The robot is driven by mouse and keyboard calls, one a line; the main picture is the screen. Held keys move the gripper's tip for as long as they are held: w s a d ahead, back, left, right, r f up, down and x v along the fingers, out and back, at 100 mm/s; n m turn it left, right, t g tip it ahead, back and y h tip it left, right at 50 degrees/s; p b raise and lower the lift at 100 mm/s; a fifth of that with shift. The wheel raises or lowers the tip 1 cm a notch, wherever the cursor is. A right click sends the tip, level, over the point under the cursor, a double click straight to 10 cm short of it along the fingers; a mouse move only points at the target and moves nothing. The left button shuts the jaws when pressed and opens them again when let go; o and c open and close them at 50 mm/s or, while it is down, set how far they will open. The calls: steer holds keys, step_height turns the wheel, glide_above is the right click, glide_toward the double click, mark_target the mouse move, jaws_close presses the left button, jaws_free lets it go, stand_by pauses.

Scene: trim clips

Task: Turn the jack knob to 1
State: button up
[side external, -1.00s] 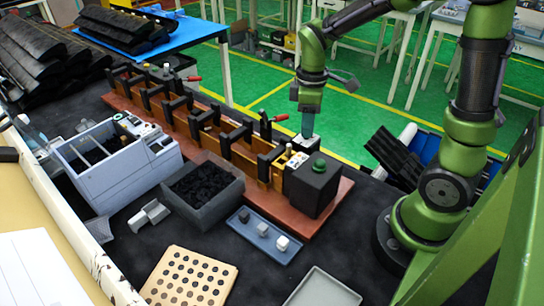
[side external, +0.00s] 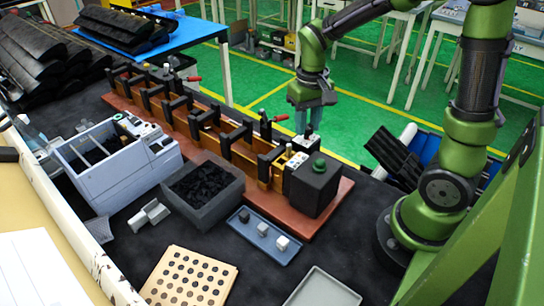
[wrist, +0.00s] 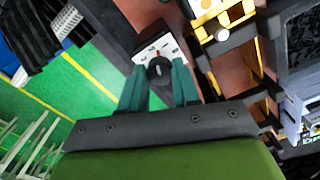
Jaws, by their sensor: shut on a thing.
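The jack knob (wrist: 160,69) is a round black dial with a pale line on its face. It sits on a white plate (wrist: 170,48) with small dark marks and a red mark beside the knob. My gripper (wrist: 158,80) has its two teal fingers on either side of the knob, shut on it. In the side external view my gripper (side external: 308,123) points down onto the white plate (side external: 301,143) at the right end of the long fixture. There the fingers hide the knob. The numbers on the plate are too small to read.
The wooden fixture (side external: 274,180) with black clamps stands on a red-brown base. A black box (side external: 313,185) with a green button stands close in front of the knob. A grey bin (side external: 232,190) of black pieces and a blue tray (side external: 278,255) lie nearer the camera.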

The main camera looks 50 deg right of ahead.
steer(key=shift+r+m, duration=0.1)
steer(key=shift+m, duration=1.8)
steer(key=o, duration=1.1)
steer(key=shift+c, duration=0.2)
step_height(320, 180, up, 17)
steer(key=shift+w, duration=0.1)
